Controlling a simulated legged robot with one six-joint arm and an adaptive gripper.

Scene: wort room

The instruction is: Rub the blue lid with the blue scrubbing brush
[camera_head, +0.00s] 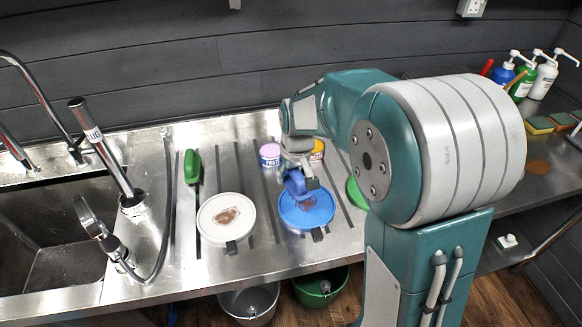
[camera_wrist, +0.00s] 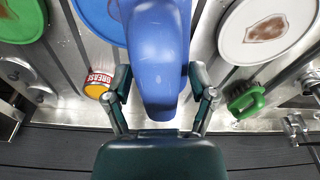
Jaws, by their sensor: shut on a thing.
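The blue lid (camera_head: 321,218) lies flat on the ribbed steel drainer in the head view, with a brown stain on it. Part of the lid also shows at the top of the wrist view (camera_wrist: 92,22). My gripper (camera_head: 297,172) is shut on the blue scrubbing brush (camera_head: 296,187), whose handle fills the middle of the wrist view (camera_wrist: 157,60). The brush is over the far left part of the blue lid. Its bristles are hidden, so I cannot tell whether they touch the lid.
A white lid (camera_head: 213,208) with a brown stain lies left of the blue one, and a green lid (camera_head: 356,196) lies right, partly behind my arm. A green brush (camera_head: 192,166) and small tubs, one the paste tub (camera_head: 270,156), stand behind. A tap (camera_head: 100,145) and sink are left.

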